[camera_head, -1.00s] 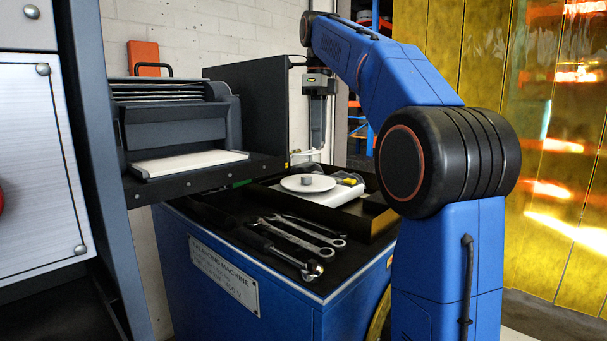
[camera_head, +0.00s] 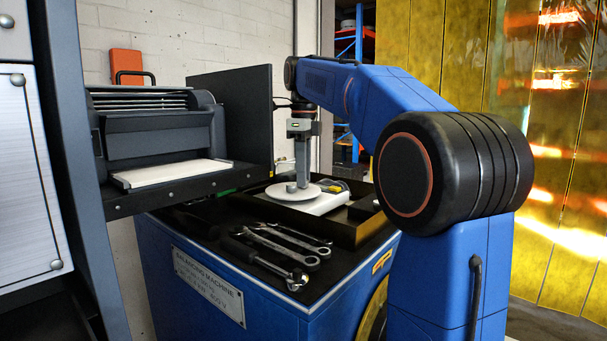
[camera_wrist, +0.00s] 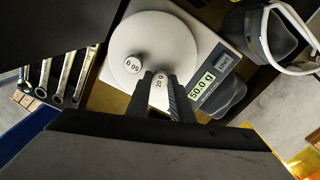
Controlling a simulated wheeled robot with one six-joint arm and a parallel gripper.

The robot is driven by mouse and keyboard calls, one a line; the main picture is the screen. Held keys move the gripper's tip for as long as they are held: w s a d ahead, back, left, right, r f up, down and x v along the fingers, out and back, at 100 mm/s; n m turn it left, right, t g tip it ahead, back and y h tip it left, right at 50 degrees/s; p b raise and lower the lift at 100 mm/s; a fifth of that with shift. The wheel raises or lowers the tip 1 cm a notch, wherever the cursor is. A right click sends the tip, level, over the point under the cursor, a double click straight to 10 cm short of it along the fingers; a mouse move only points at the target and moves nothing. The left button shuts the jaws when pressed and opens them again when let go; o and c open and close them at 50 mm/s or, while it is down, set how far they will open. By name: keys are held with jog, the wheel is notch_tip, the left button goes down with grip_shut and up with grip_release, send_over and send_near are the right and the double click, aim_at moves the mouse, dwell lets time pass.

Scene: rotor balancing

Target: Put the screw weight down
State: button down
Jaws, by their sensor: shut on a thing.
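The screw weight (camera_wrist: 160,80), a small cylinder marked 20 g, is between the fingers of my gripper (camera_wrist: 160,88) in the wrist view. My gripper is shut on it. In the head view my gripper (camera_head: 302,184) points down over the round pan (camera_head: 313,190) of a white scale. The pan (camera_wrist: 168,38) also shows in the wrist view. Another weight (camera_wrist: 133,64), marked 50 g, stands on the pan beside the held one. The scale display (camera_wrist: 201,88) reads 50.0 g. I cannot tell whether the held weight touches the pan.
The scale stands in a dark tray (camera_head: 345,236) on the blue balancing machine cabinet (camera_head: 270,315). Several wrenches (camera_head: 275,240) lie on the black top to its left. A dark upright panel (camera_head: 240,110) stands behind.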

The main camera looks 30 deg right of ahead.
jog(key=shift+f, duration=0.15)
jog(key=c, duration=1.8)
grip_release()
jog(key=shift+c, duration=0.2)
notch_tip(320, 180, up, 8)
jog(key=shift+f, duration=0.1)
